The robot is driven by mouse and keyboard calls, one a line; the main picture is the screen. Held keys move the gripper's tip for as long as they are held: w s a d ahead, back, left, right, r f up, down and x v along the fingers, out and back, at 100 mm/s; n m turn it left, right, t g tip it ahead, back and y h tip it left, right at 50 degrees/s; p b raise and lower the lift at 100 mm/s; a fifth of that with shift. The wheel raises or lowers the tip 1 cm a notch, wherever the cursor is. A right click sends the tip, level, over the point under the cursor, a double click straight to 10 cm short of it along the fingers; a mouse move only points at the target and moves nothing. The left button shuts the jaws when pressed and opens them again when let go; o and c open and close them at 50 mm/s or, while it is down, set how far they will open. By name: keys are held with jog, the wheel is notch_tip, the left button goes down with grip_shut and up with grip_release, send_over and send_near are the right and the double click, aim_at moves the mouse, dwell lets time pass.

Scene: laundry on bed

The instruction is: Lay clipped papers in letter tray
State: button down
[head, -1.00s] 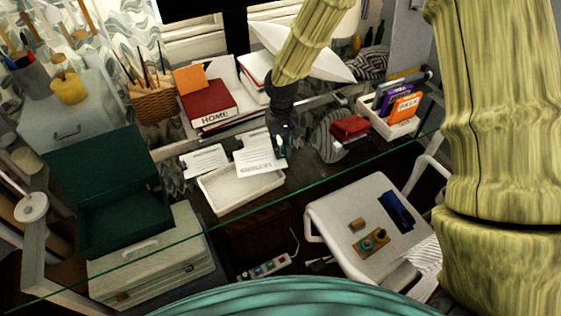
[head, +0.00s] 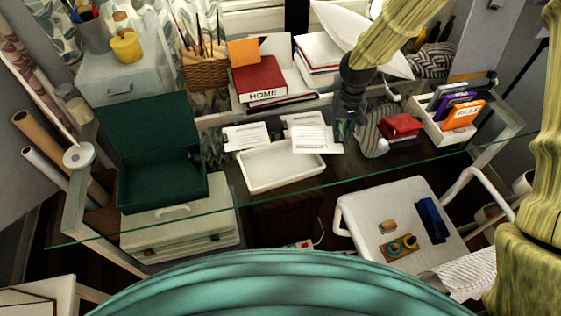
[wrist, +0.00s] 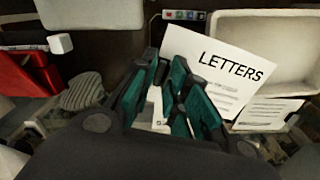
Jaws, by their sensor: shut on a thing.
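My gripper (head: 343,131) is shut on the clipped papers (head: 319,140), white sheets headed "LETTERS" that show large in the wrist view (wrist: 228,72). They hang above the glass desk, overlapping the back right corner of the white letter tray (head: 252,174) in the head view. The tray is empty where I see it, and its corner shows in the wrist view (wrist: 232,40). The clip is not clear; the fingers (wrist: 172,100) hide part of the sheets. Another white sheet (head: 240,136) lies behind the tray's left, and one more (head: 300,119) shows behind the held papers.
A green open box (head: 160,188) stands left of the tray. A red book marked HOME (head: 258,80) and a pencil basket (head: 205,72) stand behind. A red item (head: 400,126) and a white organizer (head: 428,122) are right. A white chair (head: 370,210) stands in front.

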jog(key=shift+a+r+p, duration=0.25)
jog(key=shift+a+p, duration=0.05)
jog(key=shift+p, duration=0.05)
jog(key=a+r+n+p, duration=0.1)
jog(key=a, duration=0.1)
jog(key=s+a+r+n+p, duration=0.1)
jog(key=a+p, duration=0.1)
jog(key=a, duration=0.1)
jog(key=s+a+r+n+p, duration=0.1)
jog(key=a+p, duration=0.1)
jog(key=a, duration=0.1)
jog(key=shift+r+n, duration=0.3)
jog(key=shift+n, duration=0.1)
jog(key=shift+s+a, duration=0.2)
jog(key=shift+a, duration=0.15)
jog(key=shift+a+f, duration=0.1)
jog(key=shift+f, duration=0.05)
